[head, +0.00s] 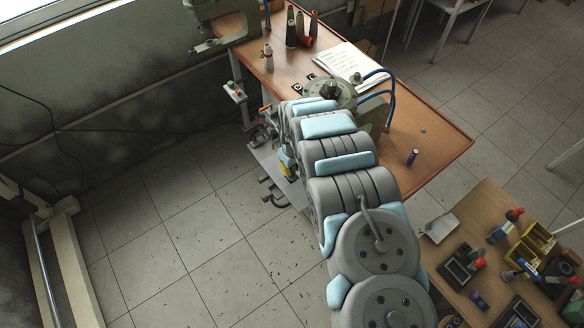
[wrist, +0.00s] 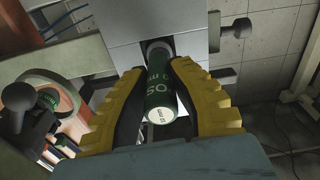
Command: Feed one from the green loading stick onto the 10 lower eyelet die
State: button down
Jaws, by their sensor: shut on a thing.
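The green loading stick (wrist: 158,92) is a dark green cylinder with pale lettering and a white round end label, seen in the wrist view. My gripper (wrist: 158,70) has yellow-backed fingers shut on both sides of it. The far end of the stick is at a dark round part (wrist: 158,46) on a pale metal block; I cannot tell whether it touches or sits over it. The 10 lower eyelet die is not clearly identifiable, and no loose eyelet shows. In the head view my arm hides most of the gripper and the stick.
The wooden table (head: 438,150) holds papers (head: 345,62), spools (head: 291,28) and a small dark cylinder (head: 412,157). A second table at lower right carries yellow bins (head: 536,243) and devices. A metal knob (wrist: 241,28) stands right of the pale block.

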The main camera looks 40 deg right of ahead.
jog(key=shift+f, duration=0.5)
dwell(1.7)
jog(key=shift+r, duration=0.1)
jog(key=shift+r+p, duration=1.5)
jog(key=shift+r, duration=1.45)
